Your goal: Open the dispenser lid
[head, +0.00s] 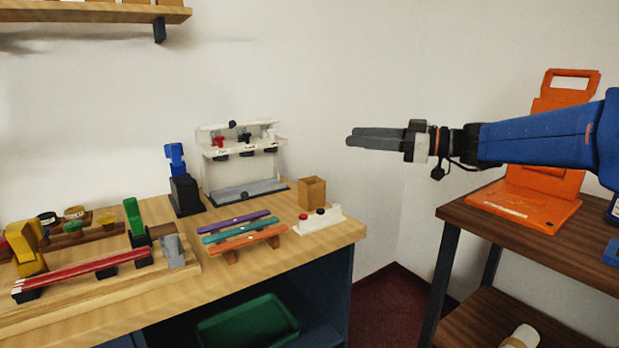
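The white dispenser (207,146) stands at the back of the wooden counter against the wall. Red, black and white knobs or nozzles show along its upper shelf, above a grey tray (250,189) at its base. A pale upper panel with a black knob (232,124) rises at its top and looks like the lid; I cannot tell how far it is open. My gripper (350,137) is in the air to the right of the dispenser, apart from it, pointing left. Its dark fingers overlap in this view, so the gap between them is unclear. Nothing shows held.
A wooden block (312,192) and a white button base (320,221) sit right of the dispenser. A black-and-blue device (185,194) stands left of it. Coloured strips (240,238) lie in front. An orange stand (525,205) is on the right table. Air between gripper and dispenser is clear.

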